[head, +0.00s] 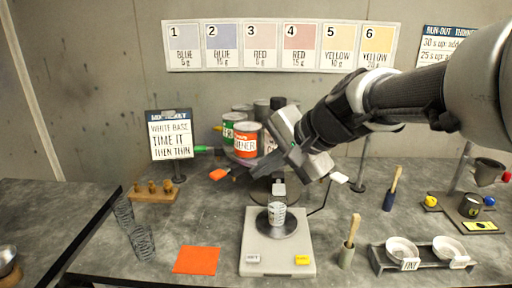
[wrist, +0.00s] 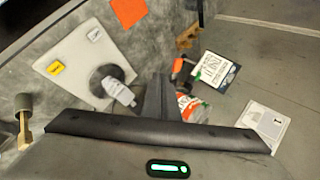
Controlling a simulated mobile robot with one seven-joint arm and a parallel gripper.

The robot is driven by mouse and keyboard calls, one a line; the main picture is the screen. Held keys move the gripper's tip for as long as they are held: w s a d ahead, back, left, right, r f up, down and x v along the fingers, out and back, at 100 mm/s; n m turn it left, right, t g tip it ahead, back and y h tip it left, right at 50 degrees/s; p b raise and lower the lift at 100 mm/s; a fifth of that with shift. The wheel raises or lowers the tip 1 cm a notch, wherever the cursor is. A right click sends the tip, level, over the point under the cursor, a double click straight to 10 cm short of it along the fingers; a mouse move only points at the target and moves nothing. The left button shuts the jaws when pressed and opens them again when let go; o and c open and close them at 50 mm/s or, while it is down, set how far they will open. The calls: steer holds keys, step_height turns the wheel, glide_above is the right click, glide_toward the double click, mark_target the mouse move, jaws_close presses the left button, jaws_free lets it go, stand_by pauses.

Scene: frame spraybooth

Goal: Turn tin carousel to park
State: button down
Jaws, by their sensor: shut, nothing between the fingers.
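The tin carousel stands at the back middle of the bench, mostly hidden behind my gripper and its tins. A red-orange labelled tin (head: 247,141) and a green labelled tin (head: 231,127) stand at its front left, with grey tins behind. An orange tab (head: 218,174) sticks out low at its left; an orange piece (wrist: 179,66) also shows in the wrist view. My gripper (head: 246,172) is shut and empty, reaching in from the right and tilted down-left in front of the tins. Its dark fingers (wrist: 158,90) are close to the tab; contact cannot be told.
A scale (head: 278,262) with a small cup (head: 277,213) stands in front of the carousel. A sign (head: 170,135) and a wooden rack (head: 153,191) are left. Brushes and two bowls (head: 402,248) are right. An orange card (head: 195,260) lies front left.

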steer(key=b, duration=0.1)
glide_toward(218, 179)
steer(key=shift+x, duration=2.95)
steer(key=shift+d+f+m, duration=0.2)
steer(key=shift+m, duration=0.1)
steer(key=shift+a+r, duration=0.1)
